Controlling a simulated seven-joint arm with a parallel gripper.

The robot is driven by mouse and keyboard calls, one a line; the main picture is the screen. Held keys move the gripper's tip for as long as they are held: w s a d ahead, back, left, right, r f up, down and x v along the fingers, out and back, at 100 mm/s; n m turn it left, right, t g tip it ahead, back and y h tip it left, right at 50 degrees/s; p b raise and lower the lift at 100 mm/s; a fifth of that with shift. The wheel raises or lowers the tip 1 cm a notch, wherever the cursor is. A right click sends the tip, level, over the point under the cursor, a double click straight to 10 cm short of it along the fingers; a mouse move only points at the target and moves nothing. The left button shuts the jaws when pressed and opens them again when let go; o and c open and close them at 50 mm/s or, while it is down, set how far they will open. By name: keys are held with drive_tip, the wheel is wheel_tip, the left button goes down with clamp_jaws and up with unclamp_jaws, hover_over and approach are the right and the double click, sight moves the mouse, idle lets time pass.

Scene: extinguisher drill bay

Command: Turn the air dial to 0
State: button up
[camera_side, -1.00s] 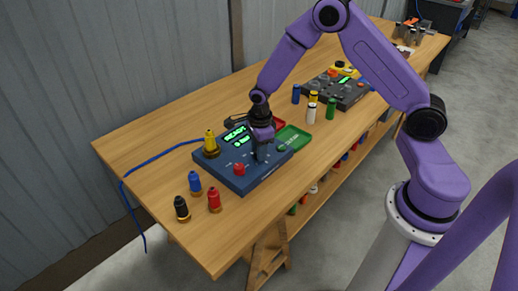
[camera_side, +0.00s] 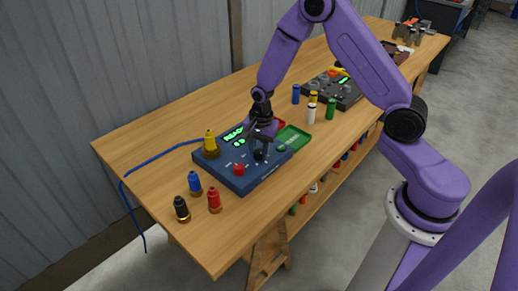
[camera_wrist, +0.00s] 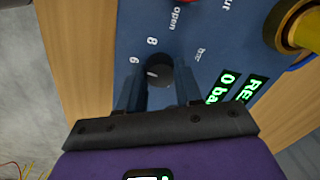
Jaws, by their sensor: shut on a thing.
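The air dial (camera_wrist: 163,71) is a black round knob on a blue panel (camera_wrist: 105,20). White figures 6 and 8 are printed to its left, with "bar" on the other side. A short pale mark shows on the knob's left part. My gripper (camera_wrist: 160,84) has one finger on each side of the knob and is shut on it. In the side view my gripper (camera_side: 261,140) comes down over the panel's right part, and the knob (camera_side: 259,155) shows below it. A green display (camera_wrist: 228,88) shows "0 ba", its end cut off.
A yellow fitting (camera_side: 210,145) and a red knob (camera_side: 239,169) stand on the panel. Blue (camera_side: 195,183), red (camera_side: 214,200) and black (camera_side: 181,208) pieces stand in front at left. A green tray (camera_side: 294,138) lies beside the panel. The wooden bench (camera_side: 135,143) is mostly clear at far left.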

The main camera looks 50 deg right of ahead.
drive_tip(key=n, duration=0.4)
drive_tip(key=shift+d+n, duration=0.1)
drive_tip(key=shift+n, duration=0.2)
drive_tip(key=n, duration=0.5)
drive_tip(key=shift+n, duration=0.3)
drive_tip(key=n, duration=0.4)
drive_tip(key=shift+w+n+g, duration=0.1)
drive_tip(key=shift+n+g, duration=0.2)
drive_tip(key=n, duration=0.9)
drive_tip(key=shift+w, duration=0.1)
drive_tip(key=n, duration=0.4)
drive_tip(key=shift+n, duration=0.3)
drive_tip(key=n, duration=0.4)
drive_tip(key=shift+n, duration=0.3)
drive_tip(key=n, duration=0.4)
drive_tip(key=shift+a+n+h, duration=0.2)
drive_tip(key=shift+n+h, duration=0.1)
